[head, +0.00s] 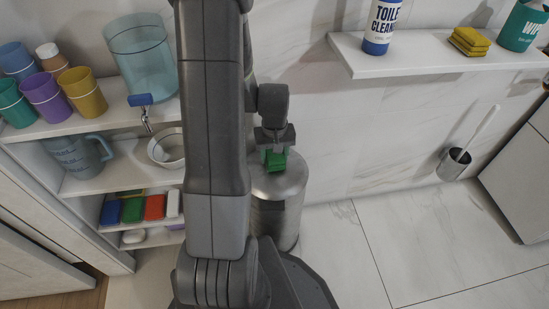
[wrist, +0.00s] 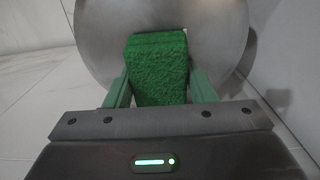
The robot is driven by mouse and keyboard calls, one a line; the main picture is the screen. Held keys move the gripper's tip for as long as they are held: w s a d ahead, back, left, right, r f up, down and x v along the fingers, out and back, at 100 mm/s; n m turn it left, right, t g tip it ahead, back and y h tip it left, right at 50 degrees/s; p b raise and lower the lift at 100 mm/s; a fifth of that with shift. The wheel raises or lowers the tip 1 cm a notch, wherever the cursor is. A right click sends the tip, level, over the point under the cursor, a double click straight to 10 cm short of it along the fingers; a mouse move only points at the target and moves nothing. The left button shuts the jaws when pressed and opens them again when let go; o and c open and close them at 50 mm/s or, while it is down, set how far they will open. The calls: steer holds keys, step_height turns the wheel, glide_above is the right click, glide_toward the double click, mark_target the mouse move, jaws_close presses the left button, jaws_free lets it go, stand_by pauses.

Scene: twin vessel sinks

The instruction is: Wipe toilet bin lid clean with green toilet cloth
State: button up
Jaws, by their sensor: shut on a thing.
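The green cloth (wrist: 158,72) is a thick, rough-textured folded block. My gripper (wrist: 160,88) is shut on it, with a finger on each side. In the head view the green cloth (head: 275,161) shows below my gripper (head: 274,150), over the lid of the bin. The toilet bin (head: 277,215) is a metal cylinder standing on the floor by the wall. Its round grey lid (head: 294,178) lies under and around the cloth, and the lid (wrist: 100,45) fills the back of the wrist view. I cannot tell whether the cloth touches the lid. My arm hides the bin's left side.
A shelf unit (head: 90,180) at left holds cups, a jug, a bucket and several coloured cloths. A wall shelf (head: 430,58) at upper right carries a toilet cleaner bottle (head: 382,25) and yellow sponges (head: 470,40). A toilet brush holder (head: 453,164) stands right. Floor between is clear.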

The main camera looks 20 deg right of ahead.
steer(key=shift+w, duration=0.15)
step_height(320, 180, up, 11)
steer(key=p, duration=0.8)
steer(key=shift+f+p, duration=0.2)
steer(key=shift+p, duration=0.1)
steer(key=shift+f, duration=0.2)
stand_by(0.4)
step_height(320, 180, down, 7)
steer(key=b, duration=0.6)
steer(key=shift+f+b, duration=0.1)
steer(key=shift+b, duration=0.2)
steer(key=shift+f+b, duration=1.15)
steer(key=shift+f, duration=0.35)
stand_by(0.3)
